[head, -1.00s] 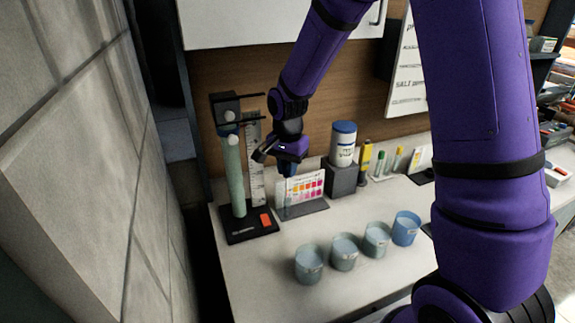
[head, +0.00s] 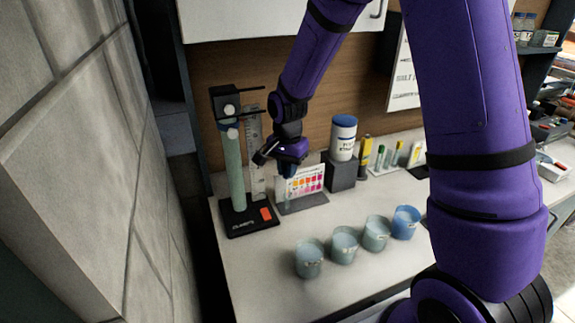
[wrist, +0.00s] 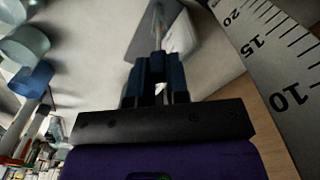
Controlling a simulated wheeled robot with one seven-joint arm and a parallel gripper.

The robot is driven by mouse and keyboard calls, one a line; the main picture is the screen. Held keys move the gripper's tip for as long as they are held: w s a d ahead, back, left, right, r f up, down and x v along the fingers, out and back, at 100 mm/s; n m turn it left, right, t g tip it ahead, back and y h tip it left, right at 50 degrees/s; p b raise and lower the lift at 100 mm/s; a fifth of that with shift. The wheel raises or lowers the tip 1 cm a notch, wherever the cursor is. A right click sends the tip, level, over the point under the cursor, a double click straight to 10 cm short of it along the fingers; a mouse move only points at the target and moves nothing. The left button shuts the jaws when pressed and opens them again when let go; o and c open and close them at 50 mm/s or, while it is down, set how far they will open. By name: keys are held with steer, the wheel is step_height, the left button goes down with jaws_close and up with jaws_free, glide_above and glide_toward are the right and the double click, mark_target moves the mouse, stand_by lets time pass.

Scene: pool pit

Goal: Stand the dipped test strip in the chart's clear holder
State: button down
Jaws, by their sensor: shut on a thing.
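The colour chart (head: 306,181) stands upright on a grey base (head: 304,204) on the bench, with rows of coloured squares. My gripper (head: 288,171) is just above the chart's left end, pointing down. In the wrist view its blue fingers (wrist: 158,72) are shut on the thin pale test strip (wrist: 158,38), which sticks out beyond the fingertips over a grey surface. The clear holder (head: 287,195) seems to be the faint upright shape at the chart's left end. I cannot tell whether the strip's lower end is inside it.
A stand with a green column (head: 234,170) and an upright ruler (head: 255,155) is close on the left. A white tub with a blue lid (head: 343,138) sits on a grey block at right. Several beakers (head: 344,245) line the front. Bare bench lies between.

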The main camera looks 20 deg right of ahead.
steer(key=shift+f, duration=1.65)
steer(key=shift+f, duration=0.3)
steer(key=c, duration=1)
jaws_free()
steer(key=shift+c, duration=0.2)
steer(key=shift+r, duration=0.1)
steer(key=shift+w+r, duration=0.15)
steer(key=shift+r, duration=3.25)
steer(key=shift+r, duration=0.1)
